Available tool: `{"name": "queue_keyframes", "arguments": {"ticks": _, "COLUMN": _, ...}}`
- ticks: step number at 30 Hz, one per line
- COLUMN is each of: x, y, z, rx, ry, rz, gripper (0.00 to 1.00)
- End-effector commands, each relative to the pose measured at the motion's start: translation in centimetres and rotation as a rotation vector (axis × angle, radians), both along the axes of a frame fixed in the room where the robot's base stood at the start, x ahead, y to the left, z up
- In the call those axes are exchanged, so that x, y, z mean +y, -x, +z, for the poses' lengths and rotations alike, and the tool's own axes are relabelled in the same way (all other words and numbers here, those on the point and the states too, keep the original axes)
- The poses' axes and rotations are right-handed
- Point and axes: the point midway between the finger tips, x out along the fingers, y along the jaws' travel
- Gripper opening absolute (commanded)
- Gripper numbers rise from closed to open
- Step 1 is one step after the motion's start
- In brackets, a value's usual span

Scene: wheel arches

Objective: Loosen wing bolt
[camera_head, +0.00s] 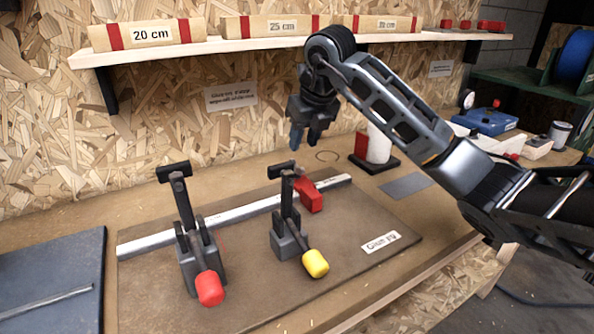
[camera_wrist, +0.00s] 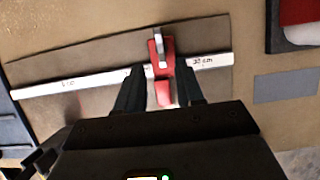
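A red stop block (camera_head: 311,195) straddles the long pale rail (camera_head: 240,210) on the bench board. In the wrist view the block (camera_wrist: 165,93) sits on the rail between and beyond my fingertips, and a grey upright wing bolt (camera_wrist: 160,46) shows at its far end. In the head view I cannot make out the bolt clearly, as the yellow-handled clamp (camera_head: 288,220) stands in front of part of the block. My gripper (camera_head: 306,138) points down, open and empty, above and behind the block, apart from it.
A red-handled clamp (camera_head: 190,240) stands at left on the board. A white cylinder on a dark stand (camera_head: 378,145) is at the back right. A shelf (camera_head: 250,43) with labelled wooden blocks runs above. Free board lies around the label (camera_head: 381,243).

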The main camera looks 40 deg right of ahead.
Motion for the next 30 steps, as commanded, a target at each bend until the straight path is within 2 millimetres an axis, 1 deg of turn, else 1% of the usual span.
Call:
{"name": "queue_keyframes", "arguments": {"ticks": 5, "x": -0.1, "y": -0.5, "z": -1.3, "rx": 0.002, "ry": -0.001, "rz": -0.002, "gripper": 0.37}}
{"name": "queue_keyframes", "arguments": {"ticks": 13, "x": -0.6, "y": -1.9, "z": -5.1, "rx": 0.003, "ry": -0.002, "rz": -0.002, "gripper": 0.37}}
{"name": "queue_keyframes", "arguments": {"ticks": 18, "x": -0.7, "y": -2.6, "z": -6.7, "rx": 0.002, "ry": -0.002, "rz": -0.001, "gripper": 0.37}}
{"name": "queue_keyframes", "arguments": {"ticks": 22, "x": -0.8, "y": -2.8, "z": -7.2, "rx": 0.0, "ry": 0.0, "rz": 0.0, "gripper": 0.37}}
{"name": "queue_keyframes", "arguments": {"ticks": 29, "x": -0.8, "y": -2.9, "z": -7.3, "rx": 0.0, "ry": 0.0, "rz": 0.0, "gripper": 0.37}}
{"name": "queue_keyframes", "arguments": {"ticks": 30, "x": -0.8, "y": -2.9, "z": -7.3, "rx": 0.0, "ry": 0.0, "rz": 0.0, "gripper": 0.34}}
